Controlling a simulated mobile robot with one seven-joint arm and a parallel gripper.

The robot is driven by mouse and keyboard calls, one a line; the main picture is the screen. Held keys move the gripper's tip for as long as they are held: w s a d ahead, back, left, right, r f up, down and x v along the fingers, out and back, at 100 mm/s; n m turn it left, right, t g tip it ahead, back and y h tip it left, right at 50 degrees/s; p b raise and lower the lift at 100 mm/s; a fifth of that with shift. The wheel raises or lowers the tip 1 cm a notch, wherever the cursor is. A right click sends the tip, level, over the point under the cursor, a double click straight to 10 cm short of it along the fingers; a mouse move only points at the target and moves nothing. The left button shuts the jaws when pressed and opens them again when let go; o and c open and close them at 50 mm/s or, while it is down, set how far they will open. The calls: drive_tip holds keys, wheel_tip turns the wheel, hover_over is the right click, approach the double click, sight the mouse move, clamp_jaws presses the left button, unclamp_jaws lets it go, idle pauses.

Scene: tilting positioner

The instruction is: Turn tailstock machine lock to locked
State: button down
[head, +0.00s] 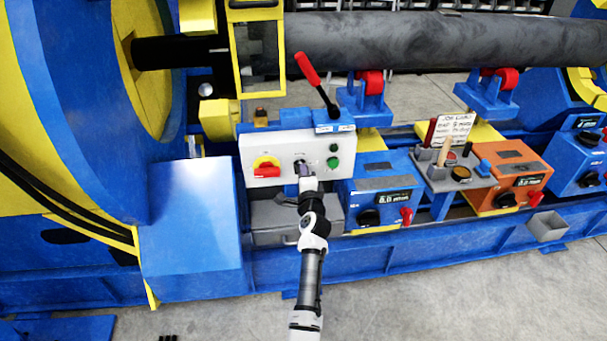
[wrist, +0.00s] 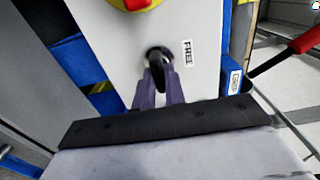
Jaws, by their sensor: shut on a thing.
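A white control panel (head: 262,146) stands in the middle of the head view and also fills the centre of the wrist view (wrist: 118,62). A black rotary switch (wrist: 155,53) is on its face, with a FREE label (wrist: 188,52) to its right in the wrist view. My gripper (head: 305,168) reaches the panel from below. In the wrist view its purple fingers (wrist: 158,84) are shut on the switch knob and cover part of it. Its exact pointing direction is hard to tell.
A yellow-and-red switch (head: 266,167) is left of the knob, and green and dark buttons (head: 333,161) are right. A red-handled lever (head: 307,70) rises above the panel. A grey box (head: 272,233) sits below. Blue and orange units (head: 508,180) stand right.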

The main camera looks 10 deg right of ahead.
drive_tip(key=c, duration=1.5)
unclamp_jaws()
drive_tip(key=shift+o, duration=0.2)
drive_tip(key=shift+s, duration=0.15)
drive_tip(key=s+b, duration=0.1)
drive_tip(key=s, duration=1.2)
drive_tip(key=shift+s, duration=0.3)
